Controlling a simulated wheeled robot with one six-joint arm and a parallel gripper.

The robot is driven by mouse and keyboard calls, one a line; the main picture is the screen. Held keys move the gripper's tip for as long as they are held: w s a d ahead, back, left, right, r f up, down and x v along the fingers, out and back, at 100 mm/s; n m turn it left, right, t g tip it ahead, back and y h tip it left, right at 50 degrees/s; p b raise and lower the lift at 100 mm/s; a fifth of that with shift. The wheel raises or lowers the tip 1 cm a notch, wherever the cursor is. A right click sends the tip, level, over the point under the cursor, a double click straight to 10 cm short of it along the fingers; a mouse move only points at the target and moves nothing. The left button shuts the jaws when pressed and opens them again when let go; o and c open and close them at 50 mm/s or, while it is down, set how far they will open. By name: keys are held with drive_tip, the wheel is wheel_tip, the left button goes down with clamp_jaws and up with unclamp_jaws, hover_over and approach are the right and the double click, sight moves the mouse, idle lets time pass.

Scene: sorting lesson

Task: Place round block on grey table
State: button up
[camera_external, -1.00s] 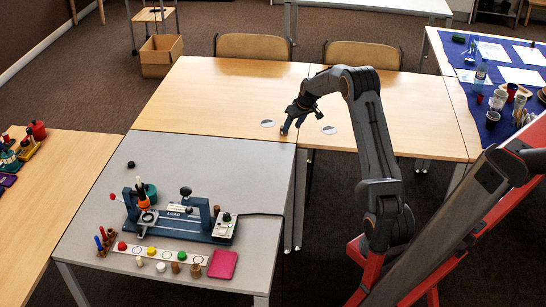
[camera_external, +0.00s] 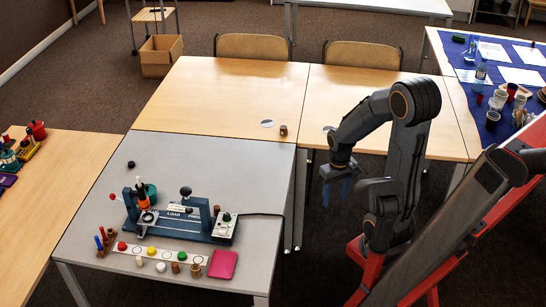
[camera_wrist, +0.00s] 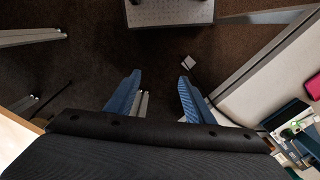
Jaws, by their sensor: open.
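A small brown round block (camera_external: 283,130) stands on the wooden table, close to its front edge near the seam with the grey table (camera_external: 262,170). My gripper (camera_external: 340,190) hangs in front of the wooden table, right of the grey table and away from the block. In the wrist view my gripper's two blue fingers (camera_wrist: 158,100) are spread apart with nothing between them, over the dark floor. The round block does not show in the wrist view. A pale table edge shows on the right there, with a pink tray (camera_wrist: 313,87) on it.
The grey table carries a blue device (camera_external: 180,222), a strip of coloured knobs (camera_external: 155,255), a pink tray (camera_external: 222,264) and a black knob (camera_external: 131,164). Its far right part is bare. Two white discs lie on the wooden table (camera_external: 220,90). A blue-covered table (camera_external: 490,110) stands right.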

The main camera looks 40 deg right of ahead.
drive_tip(key=shift+w, duration=0.1)
drive_tip(key=n+t+b, duration=0.2)
drive_tip(key=t+b, duration=0.1)
drive_tip(key=t, duration=1.3)
approach(279, 130)
drive_tip(key=shift+w+a+r+h, duration=0.25)
drive_tip(key=shift+w+r+h, duration=0.05)
drive_tip(key=shift+w+r, duration=0.3)
drive_tip(key=shift+w+d+f+t, duration=0.15)
drive_tip(key=shift+w+t, duration=0.2)
drive_tip(key=shift+t, duration=0.25)
drive_tip(key=shift+w, duration=4)
drive_tip(key=c, duration=1.2)
